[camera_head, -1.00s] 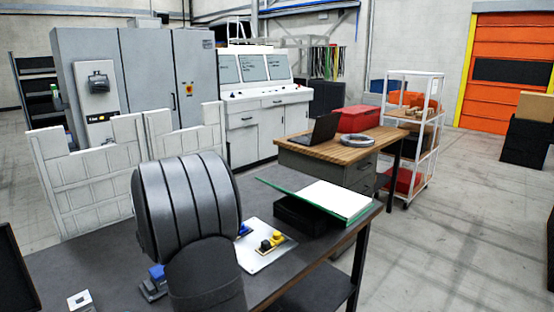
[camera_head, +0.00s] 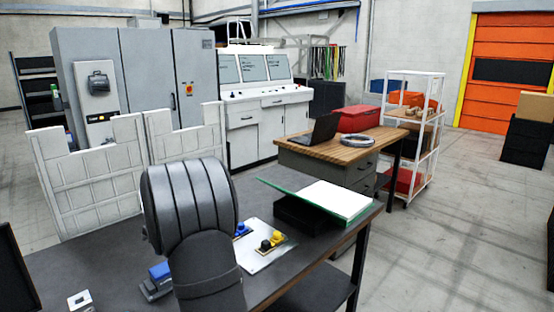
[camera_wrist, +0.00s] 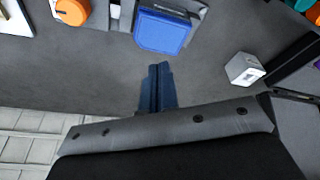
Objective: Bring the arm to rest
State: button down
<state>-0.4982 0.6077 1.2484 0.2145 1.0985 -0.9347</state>
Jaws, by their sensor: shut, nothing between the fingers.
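My gripper (camera_wrist: 159,72) shows in the wrist view with its two dark blue fingers together and nothing between them. It is above the dark grey table (camera_wrist: 100,75), apart from the things on it. A blue block (camera_wrist: 163,30) in a grey holder lies beyond the fingertips. The block also shows in the head view (camera_head: 159,271), beside my arm. In the head view my arm stands bent over the table and hides the gripper.
A white plate (camera_head: 268,251) with yellow and blue pieces lies right of my arm. A green-edged white board (camera_head: 325,198) leans on a black box (camera_head: 300,214). White panels (camera_head: 90,180) stand behind the table.

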jog(key=f+n, duration=0.1)
jog(key=n+g, duration=0.1)
jog(key=n, duration=0.1)
jog(key=shift+w+f+n, duration=0.1)
jog(key=shift+f+n, duration=0.2)
jog(key=shift+f, duration=0.05)
jog(key=shift+f+n+g, duration=0.35)
jog(key=shift+n+g, duration=0.05)
jog(key=shift+n, duration=0.55)
jog(key=shift+f+n+g, duration=0.3)
jog(key=shift+n+g, duration=0.1)
jog(key=shift+n, duration=0.55)
jog(key=c, duration=2.1)
grip_release()
